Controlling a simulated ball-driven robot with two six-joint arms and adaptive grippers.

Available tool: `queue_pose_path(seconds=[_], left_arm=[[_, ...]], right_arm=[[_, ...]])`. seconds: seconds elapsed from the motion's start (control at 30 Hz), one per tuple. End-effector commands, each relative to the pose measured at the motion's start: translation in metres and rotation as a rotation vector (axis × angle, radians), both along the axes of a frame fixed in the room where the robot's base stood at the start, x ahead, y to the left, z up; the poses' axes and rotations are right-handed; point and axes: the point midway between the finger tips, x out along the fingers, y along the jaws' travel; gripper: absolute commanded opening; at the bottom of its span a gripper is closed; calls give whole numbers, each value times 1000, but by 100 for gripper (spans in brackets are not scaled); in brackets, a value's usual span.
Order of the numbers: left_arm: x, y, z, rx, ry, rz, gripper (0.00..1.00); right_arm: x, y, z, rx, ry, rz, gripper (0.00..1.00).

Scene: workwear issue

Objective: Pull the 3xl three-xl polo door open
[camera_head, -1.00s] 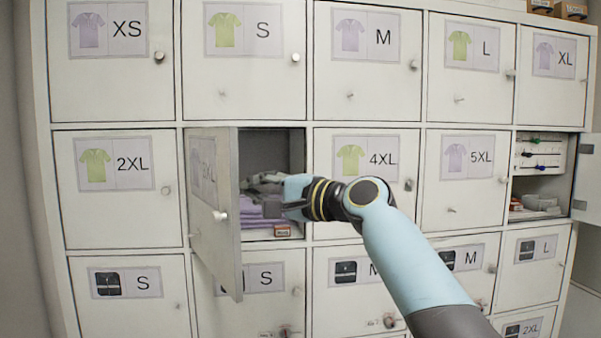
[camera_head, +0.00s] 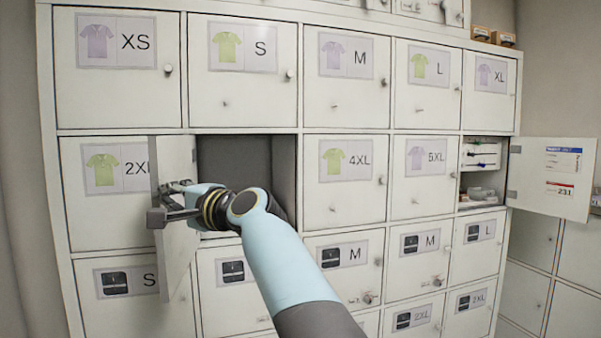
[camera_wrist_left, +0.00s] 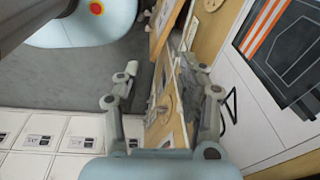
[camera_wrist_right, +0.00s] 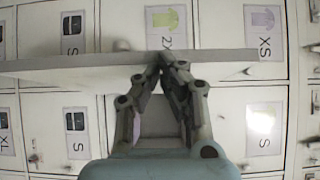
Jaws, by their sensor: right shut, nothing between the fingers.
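The 3XL polo door (camera_head: 178,160) stands swung well out from its compartment, hinged on the left, with its plain inner face toward me. Its label and knob are out of sight. My right gripper (camera_head: 165,203) is shut and empty at the inner side of the door, near its free edge. In the right wrist view the door (camera_wrist_right: 70,65) is a pale band across the shut fingertips (camera_wrist_right: 166,62); I cannot tell whether they touch it. The open compartment (camera_head: 235,165) is partly hidden by my right arm. My left gripper (camera_wrist_left: 160,75) is open, away from the door.
The closed 2XL door (camera_head: 88,205) is left of the opened door and partly covered by it. The 4XL door (camera_head: 345,195) is closed on the right. Another door (camera_head: 552,178) stands open at the far right. Wooden boards show near my left gripper.

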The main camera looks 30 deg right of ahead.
Motion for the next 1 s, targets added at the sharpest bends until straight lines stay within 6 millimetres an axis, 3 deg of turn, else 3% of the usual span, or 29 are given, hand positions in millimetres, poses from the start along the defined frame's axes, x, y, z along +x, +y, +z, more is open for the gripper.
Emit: queue_pose_path(seconds=[0.63, 0.77, 1.0], left_arm=[[-6, 9, 0, 11, 9, -2, 40], [-5, 8, 0, 10, 8, -2, 40], [-4, 7, 0, 9, 6, -3, 40]], right_arm=[[-4, -2, 0, 0, -1, -1, 0], [-22, -12, -1, -2, -1, -2, 0], [-69, -39, -1, -3, -1, -3, 0]])
